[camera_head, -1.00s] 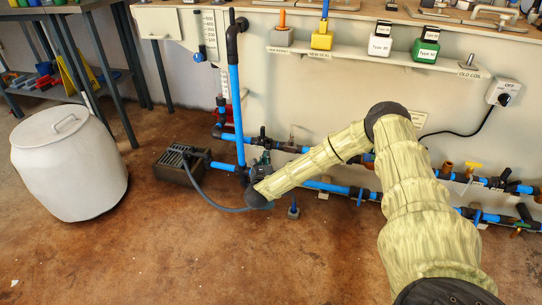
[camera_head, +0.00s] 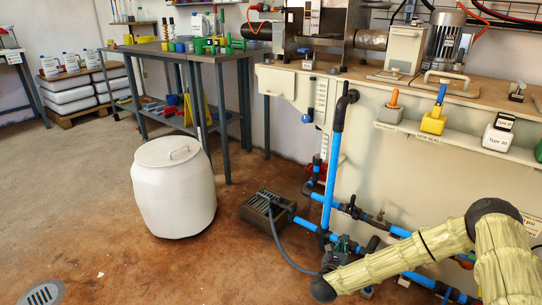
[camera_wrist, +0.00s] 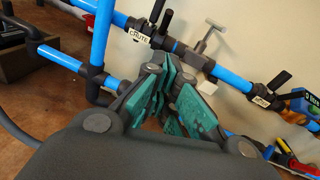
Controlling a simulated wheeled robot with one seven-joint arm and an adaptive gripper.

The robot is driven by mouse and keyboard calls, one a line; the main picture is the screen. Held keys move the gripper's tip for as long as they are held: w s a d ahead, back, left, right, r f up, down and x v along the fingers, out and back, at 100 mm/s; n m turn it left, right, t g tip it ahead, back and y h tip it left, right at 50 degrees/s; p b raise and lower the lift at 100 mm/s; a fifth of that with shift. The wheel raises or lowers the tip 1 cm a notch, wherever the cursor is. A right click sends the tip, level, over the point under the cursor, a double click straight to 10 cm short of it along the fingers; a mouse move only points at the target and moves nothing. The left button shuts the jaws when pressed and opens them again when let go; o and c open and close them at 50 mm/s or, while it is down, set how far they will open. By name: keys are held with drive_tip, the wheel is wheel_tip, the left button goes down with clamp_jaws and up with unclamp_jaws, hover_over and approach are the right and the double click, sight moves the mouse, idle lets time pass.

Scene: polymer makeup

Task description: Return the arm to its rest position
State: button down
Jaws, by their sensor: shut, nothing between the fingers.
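My arm, in a pale yellow-green cover, is at the lower right of the head view, bent at a dark elbow with its forearm sloping down to the left. My gripper (camera_wrist: 163,88) shows in the wrist view, its teal-padded fingers closed together with nothing between them. Blue pipes with dark fittings (camera_wrist: 62,58) lie beyond the fingers; contact cannot be told. In the head view the gripper is not clearly distinguishable near the dark fittings beyond the forearm's end.
Blue pipework (camera_head: 335,150) runs along the bench front (camera_head: 390,175) near my forearm. A dark box-like unit (camera_head: 268,208) sits on the floor. A white drum (camera_head: 172,195) stands left of it. A floor drain (camera_head: 42,293) is at lower left. Open floor lies on the left.

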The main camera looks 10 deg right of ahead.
drive_tip(key=s+a+f+n+y, duration=0.3)
drive_tip(key=a+n, duration=0.3)
drive_tip(key=a, duration=0.1)
drive_tip(key=s+a+f+n+g+y, duration=0.1)
drive_tip(key=s+a+f+n+y, duration=0.3)
drive_tip(key=a, duration=0.4)
drive_tip(key=s+a+f+n+y, duration=0.3)
drive_tip(key=a+n, duration=0.4)
drive_tip(key=s+a+f+n+g+y, duration=0.2)
drive_tip(key=s+f+n+g, duration=0.15)
drive_tip(key=s+n, duration=0.65)
drive_tip(key=s+a+f+n+g+y, duration=0.15)
drive_tip(key=s+n+g, duration=0.4)
drive_tip(key=s, duration=0.75)
drive_tip(key=s+d+r+n+g+h, duration=0.25)
drive_tip(key=s+d+n, duration=0.45)
drive_tip(key=s+n, duration=0.35)
wheel_tip(320, 180, up, 37)
drive_tip(key=p, duration=3.7)
drive_tip(key=shift+s+m, duration=0.25)
drive_tip(key=shift+m, duration=0.15)
